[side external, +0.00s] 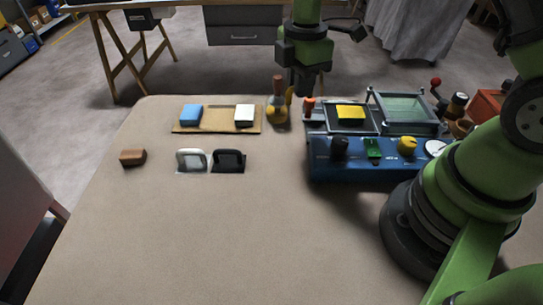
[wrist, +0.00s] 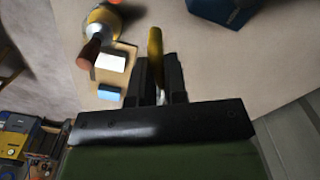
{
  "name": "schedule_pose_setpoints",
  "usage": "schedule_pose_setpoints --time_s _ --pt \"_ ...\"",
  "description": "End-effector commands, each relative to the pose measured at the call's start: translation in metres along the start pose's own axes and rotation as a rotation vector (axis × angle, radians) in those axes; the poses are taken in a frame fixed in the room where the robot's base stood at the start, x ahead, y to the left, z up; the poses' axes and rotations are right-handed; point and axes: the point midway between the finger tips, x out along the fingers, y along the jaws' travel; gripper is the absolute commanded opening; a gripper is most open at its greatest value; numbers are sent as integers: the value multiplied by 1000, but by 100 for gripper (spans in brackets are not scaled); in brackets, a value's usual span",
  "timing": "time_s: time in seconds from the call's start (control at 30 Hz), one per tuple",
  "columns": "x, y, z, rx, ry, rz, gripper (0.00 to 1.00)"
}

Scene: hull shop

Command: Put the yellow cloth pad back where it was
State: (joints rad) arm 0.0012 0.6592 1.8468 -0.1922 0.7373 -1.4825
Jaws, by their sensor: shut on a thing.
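My gripper (side external: 299,90) is above the back of the table, between the tan board and the blue machine. In the wrist view my gripper (wrist: 158,68) is shut on a thin mustard-yellow piece, seen edge-on, which looks like the yellow cloth pad (wrist: 155,42). It shows only as a small yellow sliver in the side view (side external: 288,95). The tan board (side external: 215,119) carries a blue pad (side external: 191,115) at its left and a white pad (side external: 244,116) at its right, with a bare stretch between them. Another yellow block (side external: 350,112) lies on the blue machine.
A yellow-bodied bottle with a brown top (side external: 278,105) stands close left of my gripper. The blue machine (side external: 330,170), with knobs and a clear lid, is at right. A brown block (side external: 132,157) and two handled tools (side external: 192,160) are at left. The front table is clear.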

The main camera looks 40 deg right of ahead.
Motion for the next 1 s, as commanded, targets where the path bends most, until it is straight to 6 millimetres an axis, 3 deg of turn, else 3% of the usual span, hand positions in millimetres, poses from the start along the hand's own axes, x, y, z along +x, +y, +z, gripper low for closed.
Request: schedule_pose_setpoints --time_s 0.03,0.1,0.3,0.6,1.0 --pt "0 -4 -20 -71 0 0 0" --pt "0 -10 -42 -148 1 1 0" --pt "4 -23 -76 -270 0 -1 0" --pt "53 -25 -79 -282 -1 -4 0" --pt "100 -25 -79 -281 1 -1 0"
